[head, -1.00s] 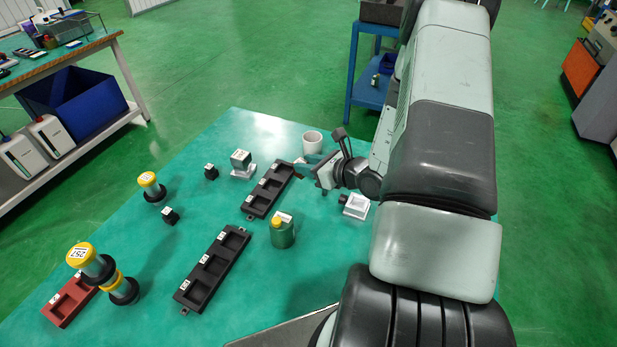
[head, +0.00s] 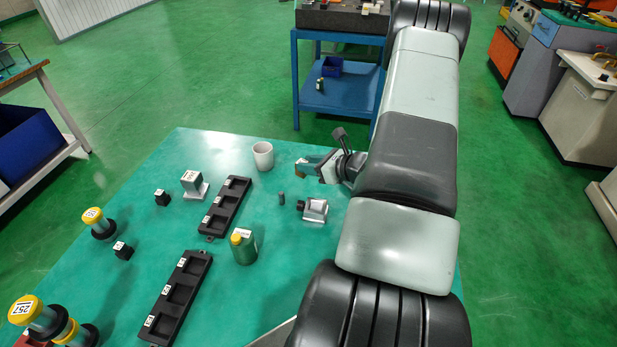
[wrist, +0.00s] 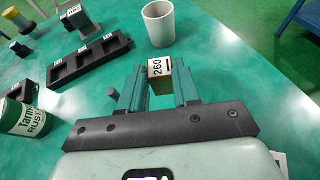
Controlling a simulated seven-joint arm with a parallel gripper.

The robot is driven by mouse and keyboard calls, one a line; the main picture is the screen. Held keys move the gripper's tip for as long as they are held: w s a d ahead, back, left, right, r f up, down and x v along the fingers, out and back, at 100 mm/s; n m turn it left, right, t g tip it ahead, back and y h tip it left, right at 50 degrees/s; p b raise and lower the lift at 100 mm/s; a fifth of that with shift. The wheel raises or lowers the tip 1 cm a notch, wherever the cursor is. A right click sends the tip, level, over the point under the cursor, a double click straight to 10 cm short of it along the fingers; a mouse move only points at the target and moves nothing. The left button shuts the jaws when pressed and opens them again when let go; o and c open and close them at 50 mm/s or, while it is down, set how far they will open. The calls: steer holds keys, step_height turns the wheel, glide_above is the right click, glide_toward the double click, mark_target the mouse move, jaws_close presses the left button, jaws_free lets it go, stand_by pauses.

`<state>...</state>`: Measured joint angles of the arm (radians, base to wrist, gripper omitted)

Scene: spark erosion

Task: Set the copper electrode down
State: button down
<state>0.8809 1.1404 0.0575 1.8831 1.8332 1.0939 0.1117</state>
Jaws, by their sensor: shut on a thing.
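The copper electrode (wrist: 160,72) is a small block with a white "260" label and brown-copper sides. My gripper (wrist: 160,88) is shut on it, with one teal finger on each side. In the head view my gripper (head: 308,169) is over the right part of the green table, right of the white cup, and the copper electrode (head: 300,174) shows at its fingertips. The electrode looks held above the table; its underside is hidden. A black tray with square pockets (head: 209,235) lies left of my gripper, and a second black tray (head: 155,339) lies nearer.
The white cup (head: 263,155) stands close to my gripper. A small dark cylinder (head: 282,197) and a grey vise-like block (head: 315,210) are near it. Small black blocks and yellow-capped cylinders are at left.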

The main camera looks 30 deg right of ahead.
steer(key=shift+f, duration=2.25)
steer(key=shift+f, duration=0.15)
steer(key=c, duration=0.8)
jaws_free()
steer(key=shift+s+d+r, duration=0.1)
steer(key=shift+s+r, duration=0.05)
steer(key=shift+r, duration=0.05)
steer(key=v, duration=1.1)
steer(key=shift+s, duration=0.25)
steer(key=shift+d, duration=0.1)
